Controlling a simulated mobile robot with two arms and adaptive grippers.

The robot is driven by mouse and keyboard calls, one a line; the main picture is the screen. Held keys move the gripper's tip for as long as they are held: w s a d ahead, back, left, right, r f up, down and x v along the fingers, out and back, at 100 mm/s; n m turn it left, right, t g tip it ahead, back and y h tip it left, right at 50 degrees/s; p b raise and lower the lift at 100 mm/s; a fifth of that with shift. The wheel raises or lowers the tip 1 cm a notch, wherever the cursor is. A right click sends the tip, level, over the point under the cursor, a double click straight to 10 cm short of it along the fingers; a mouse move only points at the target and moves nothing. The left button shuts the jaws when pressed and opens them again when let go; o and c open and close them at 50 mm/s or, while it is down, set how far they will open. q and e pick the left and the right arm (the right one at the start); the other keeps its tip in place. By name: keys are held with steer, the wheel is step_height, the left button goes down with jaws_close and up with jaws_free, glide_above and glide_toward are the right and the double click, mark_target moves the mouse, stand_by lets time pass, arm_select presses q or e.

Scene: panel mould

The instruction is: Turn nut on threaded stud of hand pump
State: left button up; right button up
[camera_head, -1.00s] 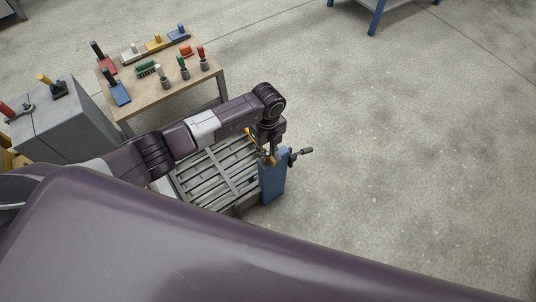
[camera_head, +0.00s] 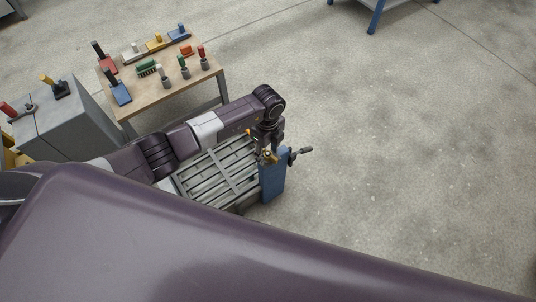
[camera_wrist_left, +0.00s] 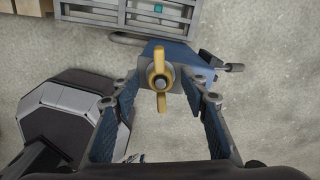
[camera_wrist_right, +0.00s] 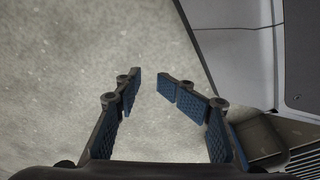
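The hand pump (camera_head: 272,182) is a blue upright box with a dark crank handle (camera_head: 301,152) on its right side, beside a slatted grey frame. In the left wrist view the blue pump top (camera_wrist_left: 181,54) carries a yellow wing nut (camera_wrist_left: 160,78), with the grey stud end at its centre. The nut's wings point roughly up and down in that view. My left gripper (camera_wrist_left: 162,87) is open, its fingers on either side of the nut with visible gaps. In the head view the nut (camera_head: 270,157) shows just below my left wrist. My right gripper (camera_wrist_right: 149,79) is open and empty above the floor.
The slatted grey frame (camera_head: 222,171) stands directly left of the pump. A wooden table (camera_head: 142,88) with coloured tools and a grey cabinet (camera_head: 70,122) stand at the upper left. The concrete floor right of the pump is clear.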

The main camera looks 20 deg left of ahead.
mark_target(268, 153)
arm_select(q)
steer(key=shift+r, duration=0.35)
step_height(268, 153, up, 6)
steer(key=shift+f, duration=0.1)
steer(key=shift+r, duration=0.8)
arm_select(e)
steer(key=shift+s+a+f, duration=0.1)
steer(key=shift+s+f, duration=0.1)
steer(key=shift+s, duration=0.7)
